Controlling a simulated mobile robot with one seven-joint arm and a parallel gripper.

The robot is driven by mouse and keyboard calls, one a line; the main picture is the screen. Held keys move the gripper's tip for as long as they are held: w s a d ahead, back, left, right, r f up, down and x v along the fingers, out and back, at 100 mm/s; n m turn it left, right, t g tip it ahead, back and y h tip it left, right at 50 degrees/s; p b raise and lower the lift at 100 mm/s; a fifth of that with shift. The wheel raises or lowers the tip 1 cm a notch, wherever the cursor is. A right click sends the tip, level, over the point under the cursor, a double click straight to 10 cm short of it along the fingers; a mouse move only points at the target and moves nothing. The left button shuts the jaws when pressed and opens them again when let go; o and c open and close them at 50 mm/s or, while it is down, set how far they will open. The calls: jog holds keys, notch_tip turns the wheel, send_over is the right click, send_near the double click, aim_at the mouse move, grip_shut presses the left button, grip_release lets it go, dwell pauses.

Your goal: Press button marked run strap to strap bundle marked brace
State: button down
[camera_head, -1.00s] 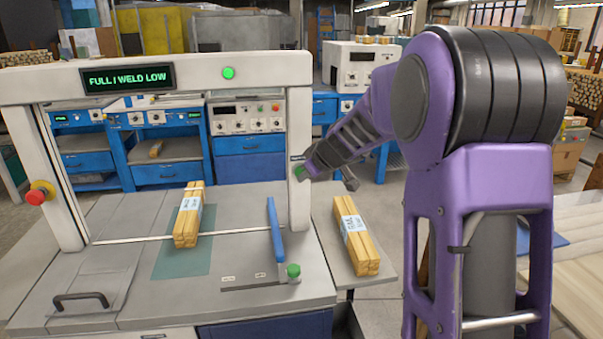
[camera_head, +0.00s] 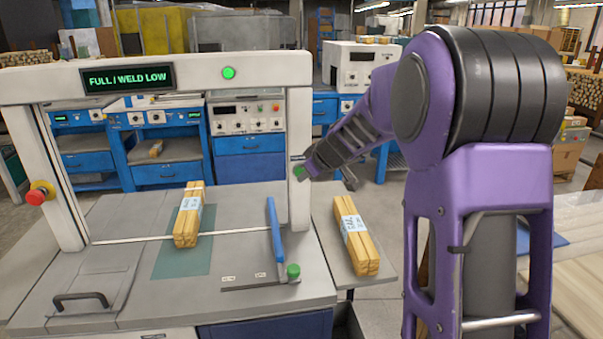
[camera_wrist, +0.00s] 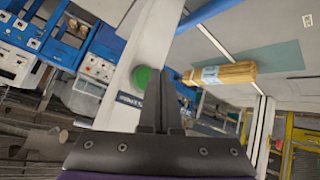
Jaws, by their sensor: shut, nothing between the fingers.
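My gripper (camera_head: 308,170) is shut and empty, at the right post of the white strapping arch (camera_head: 298,130). In the wrist view my gripper's fingers (camera_wrist: 162,88) point at the post beside a round green button (camera_wrist: 141,78). A dark label next to the button is partly hidden by the fingers; I cannot read it fully. The button also shows in the head view (camera_head: 299,171); whether a finger touches it I cannot tell. A bundle of wood strips (camera_head: 187,228) lies under the arch across a pale strap line; its label is too small to read.
A second labelled bundle (camera_head: 365,259) lies on the right side shelf (camera_head: 383,275). A red stop button (camera_head: 37,197) is on the left post. A green lamp (camera_head: 228,73) tops the arch.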

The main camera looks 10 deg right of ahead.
jog(key=shift+w, duration=0.15)
jog(key=shift+w, duration=0.25)
jog(key=shift+w, duration=0.4)
dwell(0.8)
jog(key=shift+b, duration=0.3)
jog(key=shift+s+b, duration=0.75)
jog(key=shift+s, duration=0.05)
jog(key=s+b, duration=0.1)
jog(key=s, duration=0.4)
